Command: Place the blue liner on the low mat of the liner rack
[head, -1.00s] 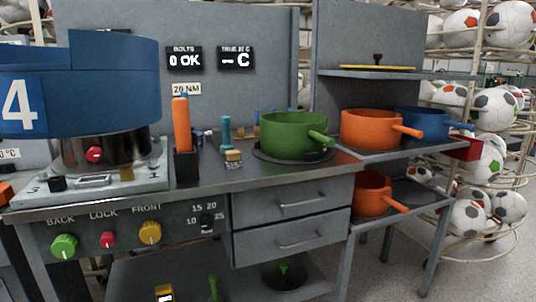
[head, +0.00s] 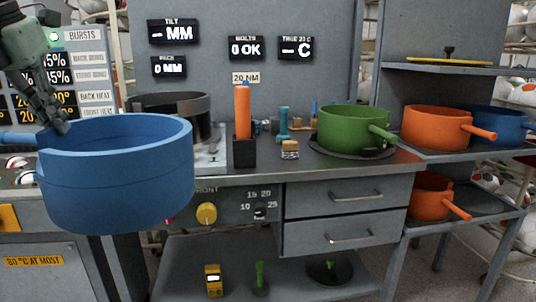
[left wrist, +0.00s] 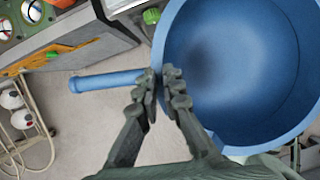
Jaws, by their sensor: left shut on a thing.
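The blue liner (head: 115,185) is a deep round pan held in the air at the left of the head view, in front of the bench. The liner rack (head: 480,155) is at the right. Its lower shelf holds an orange liner (head: 432,195), with a bare dark mat (head: 488,207) to the right of it. My right gripper is not in view.
The rack's upper shelf holds another orange liner (head: 435,127) and a second blue liner (head: 497,124). A green liner (head: 345,128) stands on the bench. An orange-handled tool (head: 243,112) stands upright in a black holder. Drawers (head: 345,212) face the front.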

